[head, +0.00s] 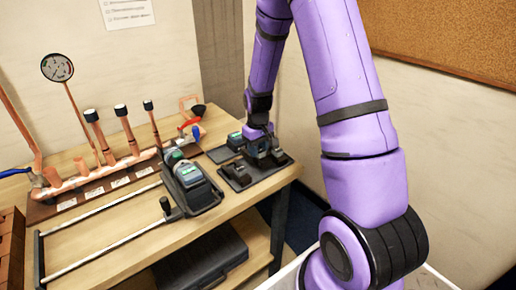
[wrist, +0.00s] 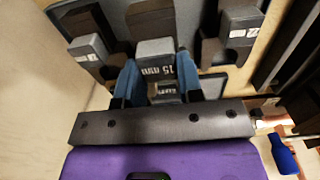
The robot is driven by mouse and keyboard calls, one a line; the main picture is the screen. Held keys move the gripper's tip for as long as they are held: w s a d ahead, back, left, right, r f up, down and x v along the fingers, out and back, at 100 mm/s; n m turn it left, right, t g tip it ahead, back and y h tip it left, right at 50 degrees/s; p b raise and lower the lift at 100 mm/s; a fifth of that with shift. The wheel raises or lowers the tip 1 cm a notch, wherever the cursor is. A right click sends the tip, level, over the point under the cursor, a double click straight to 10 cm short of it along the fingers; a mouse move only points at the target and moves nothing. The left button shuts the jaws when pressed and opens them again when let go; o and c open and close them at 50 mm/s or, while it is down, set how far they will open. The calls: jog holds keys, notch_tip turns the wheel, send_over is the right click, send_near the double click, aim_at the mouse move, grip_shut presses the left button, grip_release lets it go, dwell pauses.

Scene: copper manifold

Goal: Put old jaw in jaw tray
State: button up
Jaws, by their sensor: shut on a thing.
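My gripper (wrist: 160,84) is at the jaw tray, pointing down, its blue fingers closed on a grey and dark jaw (wrist: 156,48) marked "15 mm". In the head view my gripper (head: 262,148) is over the back part of the dark jaw tray (head: 225,155), at the right end of the bench. The tray's grey-blue surface also shows in the wrist view (wrist: 198,12). The jaw's underside is hidden, so I cannot tell if it touches the tray. A smaller labelled grey part (wrist: 166,89) shows low between the fingers.
Other jaws stand on either side in the wrist view: one marked "22" (wrist: 240,24) and another at left (wrist: 90,50). A press tool (head: 190,182) lies left of the tray. The copper manifold (head: 95,178) with its gauge (head: 57,67) stands at the back of the bench.

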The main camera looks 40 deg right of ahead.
jog(key=shift+f, duration=1.6)
jog(key=o, duration=1.4)
jog(key=shift+r, duration=0.15)
jog(key=shift+r, duration=3.85)
